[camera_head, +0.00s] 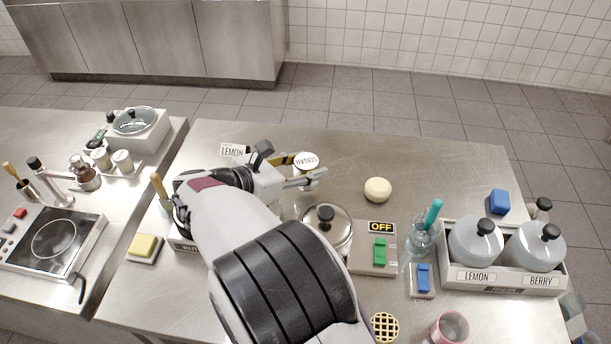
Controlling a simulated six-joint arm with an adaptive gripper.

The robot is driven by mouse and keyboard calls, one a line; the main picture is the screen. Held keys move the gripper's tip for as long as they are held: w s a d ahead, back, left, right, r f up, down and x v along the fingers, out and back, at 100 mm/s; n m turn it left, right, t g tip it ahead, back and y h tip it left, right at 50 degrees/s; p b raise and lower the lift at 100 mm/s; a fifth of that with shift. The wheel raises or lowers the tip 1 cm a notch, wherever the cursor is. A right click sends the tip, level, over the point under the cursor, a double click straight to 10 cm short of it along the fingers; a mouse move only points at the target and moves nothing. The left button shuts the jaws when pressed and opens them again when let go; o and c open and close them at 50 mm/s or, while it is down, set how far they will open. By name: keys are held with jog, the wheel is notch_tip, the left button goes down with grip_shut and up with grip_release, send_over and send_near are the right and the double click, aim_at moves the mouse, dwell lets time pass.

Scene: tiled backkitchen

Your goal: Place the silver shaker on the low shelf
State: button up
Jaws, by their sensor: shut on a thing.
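My gripper (303,178) is over the middle of the steel table, toward its back. It is shut on a small round silvery container, which I take to be the silver shaker (307,161). Its pale round top has dark lettering that reads like SUGAR upside down. My fingers and arm hide much of its body, and I cannot tell whether its base touches the table. A low pale ledge (119,174) on the left counter carries two small pale-topped jars (111,160). I cannot tell for sure that this ledge is the low shelf.
A LEMON card (232,150) stands behind my arm. A lidded pot (326,228), an OFF switch panel (374,254) and a pale ball (377,190) are on the table. A rack (505,283) holds LEMON and BERRY jars. A hotplate (54,240) is at left.

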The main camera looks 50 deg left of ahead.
jog(key=shift+f, duration=1.7)
jog(key=shift+f, duration=0.15)
jog(key=o, duration=1.2)
jog(key=shift+s+r, duration=0.2)
jog(key=v, duration=1.1)
jog(key=shift+s+r, duration=0.1)
jog(key=shift+s, duration=0.2)
jog(key=shift+w, duration=0.1)
